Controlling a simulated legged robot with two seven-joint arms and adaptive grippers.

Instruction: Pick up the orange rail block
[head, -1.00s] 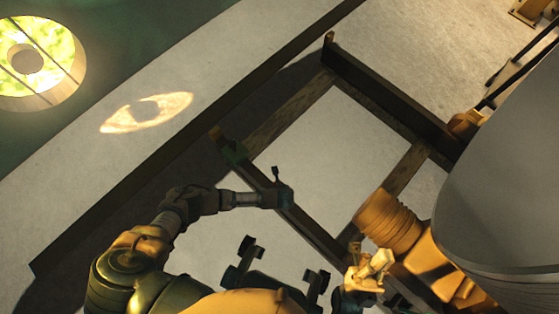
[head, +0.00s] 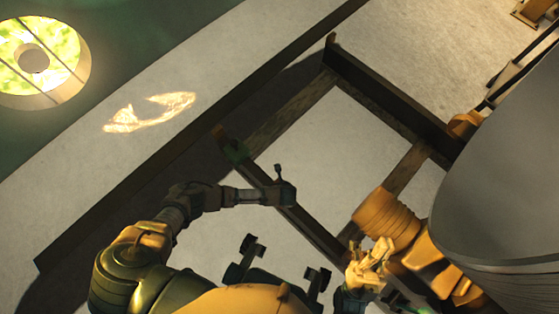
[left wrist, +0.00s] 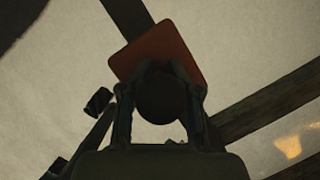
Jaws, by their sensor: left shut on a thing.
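The orange rail block (left wrist: 160,50) shows in the left wrist view as a flat red-orange piece, tilted, at the fingertips of my left gripper (left wrist: 162,70). The two dark fingers are closed on it and cover its lower middle. Whether it touches the dark rail behind it, I cannot tell. In the head view my left arm reaches in from the left and its gripper (head: 280,190) is small and dark over a rail; the block cannot be made out there. My right gripper (head: 368,265) is brightly lit at the lower right, and its finger opening is unclear.
A dark rail frame (head: 390,98) lies on the pale floor (head: 330,140), with crossbars between its long rails. A large grey curved body (head: 510,190) fills the right side. A round window-like opening with a fan hub (head: 34,58) is at upper left. Pale floor lies between the rails.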

